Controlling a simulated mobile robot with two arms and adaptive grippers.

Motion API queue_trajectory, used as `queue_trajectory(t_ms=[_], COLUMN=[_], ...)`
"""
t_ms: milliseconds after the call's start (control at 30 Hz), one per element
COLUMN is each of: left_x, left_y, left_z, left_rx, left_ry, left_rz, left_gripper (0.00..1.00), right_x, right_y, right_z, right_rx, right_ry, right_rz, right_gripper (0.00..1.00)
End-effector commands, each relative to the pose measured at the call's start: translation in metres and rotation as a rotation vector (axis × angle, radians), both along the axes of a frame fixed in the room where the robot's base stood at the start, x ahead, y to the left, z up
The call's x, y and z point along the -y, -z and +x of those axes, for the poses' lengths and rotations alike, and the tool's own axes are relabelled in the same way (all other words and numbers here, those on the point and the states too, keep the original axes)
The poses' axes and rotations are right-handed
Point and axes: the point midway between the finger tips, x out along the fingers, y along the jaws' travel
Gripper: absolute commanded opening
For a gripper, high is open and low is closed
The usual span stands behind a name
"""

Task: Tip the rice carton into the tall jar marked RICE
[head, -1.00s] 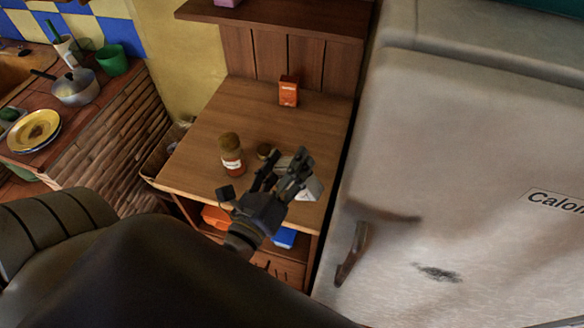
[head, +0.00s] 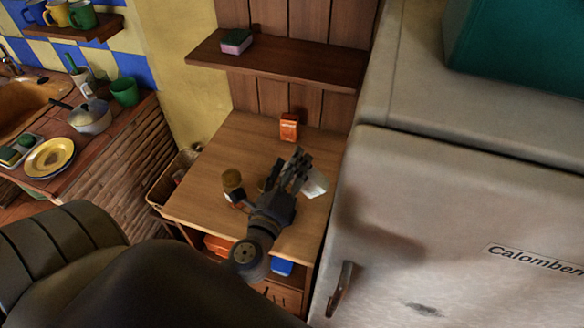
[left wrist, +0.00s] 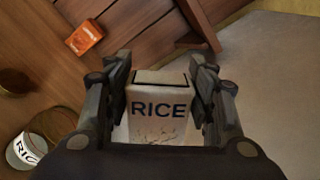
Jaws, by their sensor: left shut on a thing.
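A white carton marked RICE (left wrist: 158,112) is between the fingers of my left gripper (left wrist: 160,85), which is shut on it. In the head view the left gripper (head: 291,172) hides most of the carton (head: 315,184), whose white side shows at the right over the table. I cannot tell whether the carton touches the tabletop. The jar (head: 232,184) stands left of the gripper, apart from the carton. In the left wrist view the jar (left wrist: 24,152) shows part of its RICE label at the lower left. My right gripper is not in view.
An orange box (head: 289,127) stands at the back of the wooden table (head: 240,140). A brown round thing (left wrist: 15,82) lies near the jar. A shelf (head: 290,65) is above the table, and a large fridge (head: 450,210) stands close on the right.

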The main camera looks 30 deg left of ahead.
Motion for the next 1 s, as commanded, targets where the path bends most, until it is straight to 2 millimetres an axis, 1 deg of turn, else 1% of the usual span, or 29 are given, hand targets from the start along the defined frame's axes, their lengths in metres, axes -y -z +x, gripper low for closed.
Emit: queue_trajectory(t_ms=[33, 267, 367, 467, 600, 700, 800, 900, 1000], left_x=[-0.001, -0.003, -0.005, -0.007, -0.013, -0.017, -0.020, -0.022, -0.023], left_y=[0.008, 0.020, 0.023, 0.027, 0.028, 0.028, 0.027, 0.025, 0.025], left_z=[0.000, -0.001, -0.001, -0.002, -0.004, -0.005, -0.005, -0.006, -0.006], left_rx=[0.009, 0.045, 0.070, 0.096, 0.150, 0.189, 0.218, 0.238, 0.248], left_ry=[0.000, 0.000, 0.001, 0.001, 0.001, -0.002, -0.001, 0.000, 0.001], left_rz=[-0.030, -0.182, -0.282, -0.391, -0.616, -0.775, -0.899, -0.979, -1.022], left_gripper=[0.24, 0.24, 0.24, 0.24, 0.24, 0.24, 0.24, 0.24, 0.24], right_x=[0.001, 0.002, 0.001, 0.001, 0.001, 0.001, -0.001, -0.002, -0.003], right_y=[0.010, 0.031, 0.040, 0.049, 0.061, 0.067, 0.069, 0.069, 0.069], right_z=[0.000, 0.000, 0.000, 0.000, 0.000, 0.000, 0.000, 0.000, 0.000], right_rx=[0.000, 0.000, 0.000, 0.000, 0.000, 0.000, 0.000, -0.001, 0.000], right_ry=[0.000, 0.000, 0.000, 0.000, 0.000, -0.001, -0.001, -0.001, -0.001], right_rz=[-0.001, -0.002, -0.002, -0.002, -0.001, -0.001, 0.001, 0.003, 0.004], right_gripper=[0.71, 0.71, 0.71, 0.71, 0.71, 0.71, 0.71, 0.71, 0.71])
